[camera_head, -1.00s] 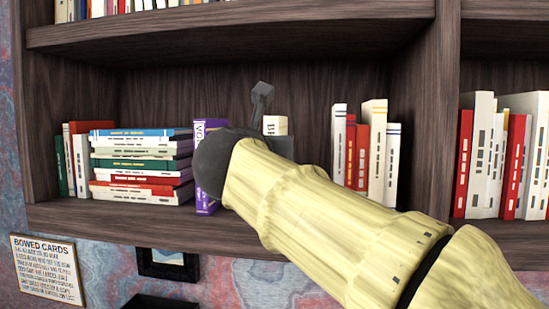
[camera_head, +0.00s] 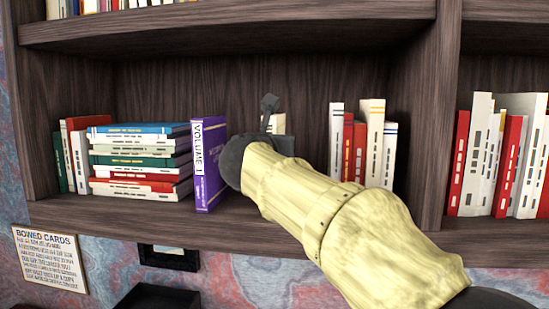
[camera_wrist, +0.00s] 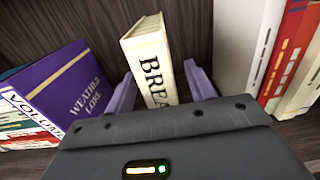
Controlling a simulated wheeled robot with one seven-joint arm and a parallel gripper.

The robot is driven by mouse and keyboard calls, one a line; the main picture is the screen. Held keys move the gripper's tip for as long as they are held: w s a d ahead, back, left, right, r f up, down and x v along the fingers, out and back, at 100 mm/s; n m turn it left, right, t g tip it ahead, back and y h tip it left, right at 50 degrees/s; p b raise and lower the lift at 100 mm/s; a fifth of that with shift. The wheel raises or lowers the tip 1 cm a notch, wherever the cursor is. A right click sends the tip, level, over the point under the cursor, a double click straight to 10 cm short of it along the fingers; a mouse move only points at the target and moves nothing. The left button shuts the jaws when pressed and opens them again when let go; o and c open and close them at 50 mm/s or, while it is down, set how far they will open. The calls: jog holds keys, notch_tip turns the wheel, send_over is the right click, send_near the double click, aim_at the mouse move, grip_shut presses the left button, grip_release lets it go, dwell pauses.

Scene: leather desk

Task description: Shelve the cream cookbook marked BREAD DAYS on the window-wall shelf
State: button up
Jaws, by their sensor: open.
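The cream cookbook (camera_wrist: 150,50) stands on the shelf (camera_head: 250,232), its spine lettering showing as "BREA" in the wrist view before my gripper body hides the rest. In the head view only a small upper part of the cookbook (camera_head: 277,123) shows behind my gripper (camera_head: 268,112). In the wrist view my gripper (camera_wrist: 162,88) is open, with one finger on each side of the cookbook's spine. A gap shows on the right; contact on the left is hard to tell. The book's lower part is hidden.
A purple book marked VOLUME 1 (camera_head: 208,165) leans left of my gripper, beside a flat stack of books (camera_head: 140,165). Several upright books (camera_head: 375,140) stand to the right. The upper shelf board (camera_head: 240,28) runs overhead, and a divider (camera_head: 440,110) stands farther right.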

jog(key=w, duration=0.1)
jog(key=w+p, duration=0.1)
jog(key=w, duration=0.1)
jog(key=shift+w+d, duration=0.25)
jog(key=shift+d, duration=0.05)
jog(key=shift+c, duration=0.4)
grip_shut()
jog(key=shift+r, duration=0.15)
dwell(1.0)
